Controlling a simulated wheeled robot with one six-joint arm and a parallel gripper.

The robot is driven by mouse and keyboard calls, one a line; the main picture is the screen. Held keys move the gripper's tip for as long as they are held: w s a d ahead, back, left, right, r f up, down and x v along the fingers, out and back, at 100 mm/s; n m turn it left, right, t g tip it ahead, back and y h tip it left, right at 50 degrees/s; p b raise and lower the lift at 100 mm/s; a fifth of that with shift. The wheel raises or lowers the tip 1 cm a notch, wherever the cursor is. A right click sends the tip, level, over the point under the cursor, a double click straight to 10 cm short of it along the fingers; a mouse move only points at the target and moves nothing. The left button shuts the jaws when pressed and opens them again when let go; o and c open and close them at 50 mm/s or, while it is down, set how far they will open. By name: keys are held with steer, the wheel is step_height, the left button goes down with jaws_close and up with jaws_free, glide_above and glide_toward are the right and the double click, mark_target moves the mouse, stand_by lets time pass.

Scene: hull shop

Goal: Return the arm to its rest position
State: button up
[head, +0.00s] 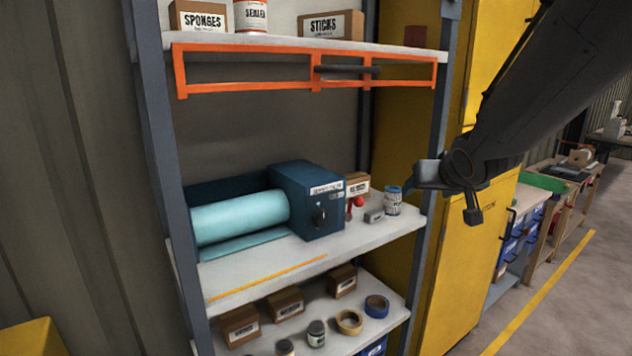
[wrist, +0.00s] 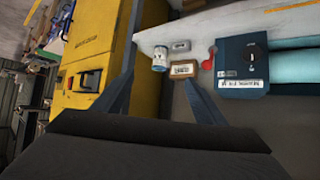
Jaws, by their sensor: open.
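My gripper (head: 449,194) hangs at the end of my dark arm in the head view, to the right of the shelf rack and in front of the yellow cabinet (head: 397,120). Its jaws are apart and I see nothing between them. It is at about the height of the middle shelf (head: 345,245), near the rack's right front post (head: 432,165). My arm comes down from the upper right. In the wrist view a dark part of my own arm fills the bottom, and the scene appears upside down.
The middle shelf holds a blue machine with a teal roll (head: 240,215), a paint can (head: 392,200), a small grey block (head: 374,216) and a red-handled item (head: 356,203). An orange frame (head: 245,88) edges the upper shelf. Workbenches stand far right; floor there is clear.

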steer(key=s+a+f+g+b, duration=0.1)
steer(key=s+a+f+g, duration=0.2)
steer(key=s+f, duration=0.8)
steer(key=s+a+f+g+b, duration=0.1)
steer(key=s+f+g, duration=0.5)
steer(key=s+f, duration=0.6)
steer(key=shift+a+n+g+y+b, duration=0.3)
steer(key=shift+a+n+g+b, duration=0.1)
steer(key=shift+a, duration=0.5)
